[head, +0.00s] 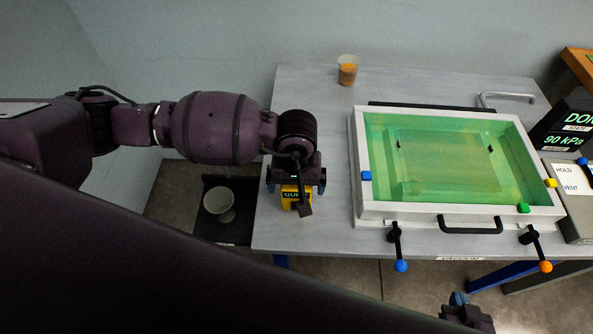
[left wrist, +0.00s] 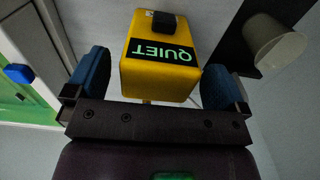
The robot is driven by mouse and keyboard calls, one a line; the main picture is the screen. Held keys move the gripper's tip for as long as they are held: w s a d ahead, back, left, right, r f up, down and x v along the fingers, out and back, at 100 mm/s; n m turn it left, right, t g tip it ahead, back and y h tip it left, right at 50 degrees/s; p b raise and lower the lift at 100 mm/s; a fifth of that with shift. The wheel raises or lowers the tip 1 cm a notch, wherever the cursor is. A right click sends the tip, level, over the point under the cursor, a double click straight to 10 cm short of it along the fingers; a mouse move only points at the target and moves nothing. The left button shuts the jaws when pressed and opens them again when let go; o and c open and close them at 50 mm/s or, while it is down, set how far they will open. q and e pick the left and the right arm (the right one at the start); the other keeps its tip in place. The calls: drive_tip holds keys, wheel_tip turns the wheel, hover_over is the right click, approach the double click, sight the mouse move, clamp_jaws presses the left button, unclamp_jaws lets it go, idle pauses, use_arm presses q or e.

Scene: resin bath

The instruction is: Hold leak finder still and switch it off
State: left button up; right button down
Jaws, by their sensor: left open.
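The leak finder is a yellow box (head: 288,198) near the left edge of the grey table, partly hidden under my left gripper. In the left wrist view the leak finder (left wrist: 150,80) has a dark display with green letters reading QUIET and a small black part (left wrist: 165,22), perhaps its switch. My left gripper (head: 296,187) is open, with one blue finger on each side of the yellow box. A gap shows beside the fingers, so it does not grip the box. My right gripper (head: 466,312) shows only partly at the bottom edge; its jaws cannot be made out.
A metal-framed tray (head: 357,195) of green liquid fills the table's middle and right, with blue- and orange-tipped levers at its front. A cup of orange stuff (head: 347,70) stands behind. A panel reading 90 kPa (head: 563,138) is at right. A pale cup (head: 220,204) sits below, left.

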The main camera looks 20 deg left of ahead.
use_arm(q)
drive_tip(key=shift+f, duration=0.95)
drive_tip(key=shift+c, duration=0.5)
drive_tip(key=c, duration=0.9)
idle(0.8)
